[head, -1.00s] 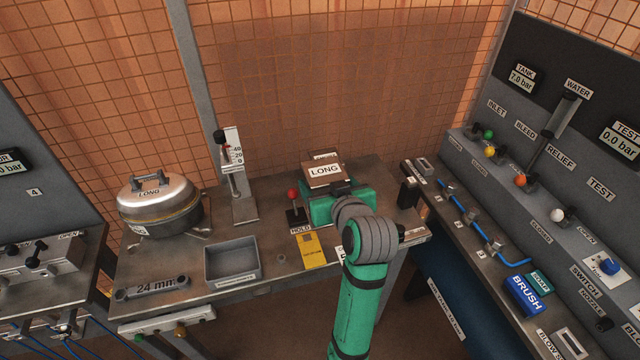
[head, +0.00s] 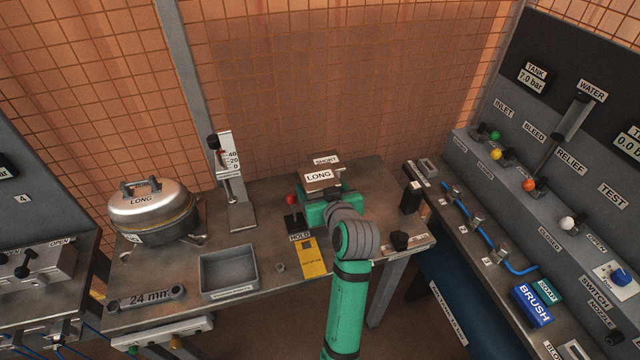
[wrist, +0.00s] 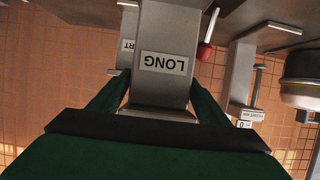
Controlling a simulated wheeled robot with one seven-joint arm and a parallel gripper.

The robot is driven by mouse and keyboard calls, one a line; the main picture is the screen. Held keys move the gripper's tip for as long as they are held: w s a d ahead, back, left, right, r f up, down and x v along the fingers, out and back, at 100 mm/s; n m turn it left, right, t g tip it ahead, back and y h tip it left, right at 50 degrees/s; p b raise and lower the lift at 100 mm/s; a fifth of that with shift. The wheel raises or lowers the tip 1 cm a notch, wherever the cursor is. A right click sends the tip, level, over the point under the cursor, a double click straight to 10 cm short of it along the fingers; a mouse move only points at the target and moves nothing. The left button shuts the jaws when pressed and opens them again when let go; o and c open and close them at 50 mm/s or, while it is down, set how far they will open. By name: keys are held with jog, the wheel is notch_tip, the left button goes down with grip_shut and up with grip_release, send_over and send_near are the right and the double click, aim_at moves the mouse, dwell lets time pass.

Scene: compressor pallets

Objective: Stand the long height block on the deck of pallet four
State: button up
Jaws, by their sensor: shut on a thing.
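The long height block, a grey block with a LONG label (head: 319,176), is at the back middle of the bench. My gripper (head: 328,200) is shut on it. In the wrist view my gripper's two green fingers (wrist: 160,100) stand on either side of the block (wrist: 165,30), whose label shows upside down. I cannot tell whether the block still touches the bench. The short block (head: 326,160) shows just behind it, partly hidden. A panel marked 4 (head: 24,198) stands at the left edge; I cannot make out a clear pallet deck there.
A lidded pot (head: 150,212), a grey tray (head: 229,270), a 24 mm wrench (head: 150,297) and an upright gauge stand (head: 232,185) are on the bench. A red-knobbed lever (head: 292,205) is close left of my gripper. A valve console (head: 550,200) lines the right side.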

aim_at(320, 195)
jog(key=shift+d+f, duration=0.1)
jog(key=shift+f, duration=1.1)
jog(key=o, duration=2.1)
jog(key=shift+s+f, duration=0.1)
jog(key=shift+f, duration=0.2)
